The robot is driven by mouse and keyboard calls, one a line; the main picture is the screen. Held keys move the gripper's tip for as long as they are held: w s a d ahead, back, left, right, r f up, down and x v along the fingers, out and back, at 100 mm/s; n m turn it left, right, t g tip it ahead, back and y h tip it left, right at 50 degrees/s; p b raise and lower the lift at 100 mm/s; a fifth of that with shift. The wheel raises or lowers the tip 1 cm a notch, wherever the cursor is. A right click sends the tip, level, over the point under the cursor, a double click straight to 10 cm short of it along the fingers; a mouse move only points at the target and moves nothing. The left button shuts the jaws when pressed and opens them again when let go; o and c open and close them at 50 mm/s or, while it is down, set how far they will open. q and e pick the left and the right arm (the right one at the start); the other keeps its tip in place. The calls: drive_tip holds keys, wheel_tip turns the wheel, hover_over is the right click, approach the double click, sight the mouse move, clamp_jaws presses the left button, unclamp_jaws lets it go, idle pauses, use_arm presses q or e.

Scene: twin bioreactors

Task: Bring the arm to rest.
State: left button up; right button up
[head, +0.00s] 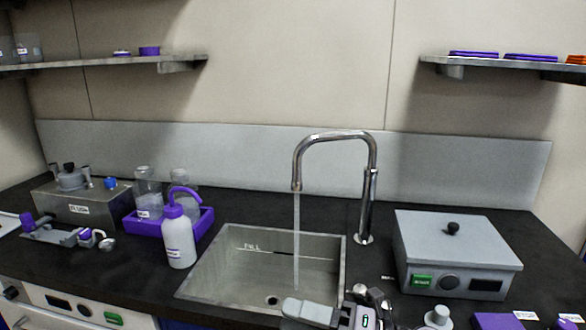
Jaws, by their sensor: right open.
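My right gripper (335,313) shows at the bottom edge of the head view, in front of the sink's near right corner. It is open, and I see nothing held in it. Most of my right arm is below the picture. My left gripper is not in view.
The sink (215,270) has a tall tap (372,200) with a stream falling from its spout. A white bottle (178,240) and a purple tray (200,228) with clear bottles stand to its left, a grey metal box (100,205) farther left. A lidded grey unit (455,250) stands right.

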drive_tip(key=s+d+f+m+t+h+p, duration=0.1)
drive_tip(key=d+f+m+t+h, duration=0.5)
drive_tip(key=m, duration=0.6)
drive_tip(key=s+d+f+m+t+h, duration=0.2)
drive_tip(key=d+f+m+t+h, duration=0.4)
drive_tip(key=m, duration=0.7)
drive_tip(key=s+d+f+m+g+h, duration=0.2)
drive_tip(key=s+d+f+m+g, duration=0.1)
drive_tip(key=s+f, duration=0.3)
drive_tip(key=s+d+f+m+g+h, duration=0.2)
drive_tip(key=s+d+f+m+g, duration=0.1)
drive_tip(key=s+f, duration=0.4)
drive_tip(key=shift+d+m+g+h+p, duration=0.35)
drive_tip(key=shift+d+m, duration=0.25)
drive_tip(key=shift+m, duration=0.4)
drive_tip(key=shift+s+d+r, duration=0.1)
